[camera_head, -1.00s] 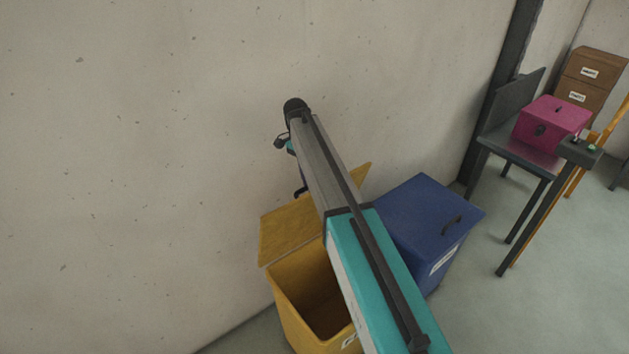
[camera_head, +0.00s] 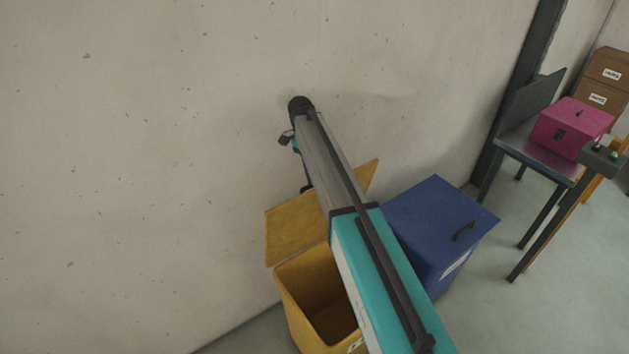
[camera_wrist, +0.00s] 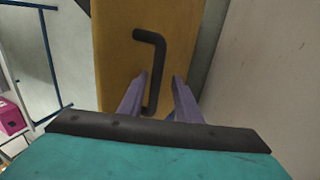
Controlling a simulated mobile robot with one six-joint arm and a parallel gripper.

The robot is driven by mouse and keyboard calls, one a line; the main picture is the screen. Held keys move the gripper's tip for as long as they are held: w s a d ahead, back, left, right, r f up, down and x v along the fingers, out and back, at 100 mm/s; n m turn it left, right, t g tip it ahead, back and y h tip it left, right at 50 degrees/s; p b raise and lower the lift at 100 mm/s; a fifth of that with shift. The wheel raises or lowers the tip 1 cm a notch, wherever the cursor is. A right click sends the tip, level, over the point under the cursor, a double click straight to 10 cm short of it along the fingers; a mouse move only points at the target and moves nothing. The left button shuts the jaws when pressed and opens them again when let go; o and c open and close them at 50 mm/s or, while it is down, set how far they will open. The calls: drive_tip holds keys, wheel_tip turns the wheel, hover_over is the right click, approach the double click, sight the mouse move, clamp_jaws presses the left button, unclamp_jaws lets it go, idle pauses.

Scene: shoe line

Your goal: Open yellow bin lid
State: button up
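The yellow bin (camera_head: 294,318) stands by the wall, and the head view looks down into its open top. Its yellow lid (camera_head: 294,230) is raised and tilted back toward the wall; my arm covers its middle. In the wrist view the lid (camera_wrist: 115,50) fills the centre, with a black bar handle (camera_wrist: 158,62) on it. My gripper (camera_wrist: 160,78) is open, its two purple fingers apart on either side of the handle's lower part. I cannot tell whether either finger touches it. The gripper is mostly hidden behind my arm in the head view.
A blue bin (camera_head: 437,225) with a shut lid and black handle stands right of the yellow bin. The wall (camera_head: 140,150) is close behind. Farther right, a pink box (camera_head: 572,127) sits on a dark table (camera_head: 535,158). Grey floor (camera_head: 480,310) is free right of the bins.

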drive_tip(key=shift+s+r, duration=0.15)
drive_tip(key=shift+r, duration=0.1)
drive_tip(key=v, duration=1.2)
drive_tip(key=shift+p, duration=0.3)
drive_tip(key=shift+s+d, duration=0.1)
drive_tip(key=shift+s, duration=0.05)
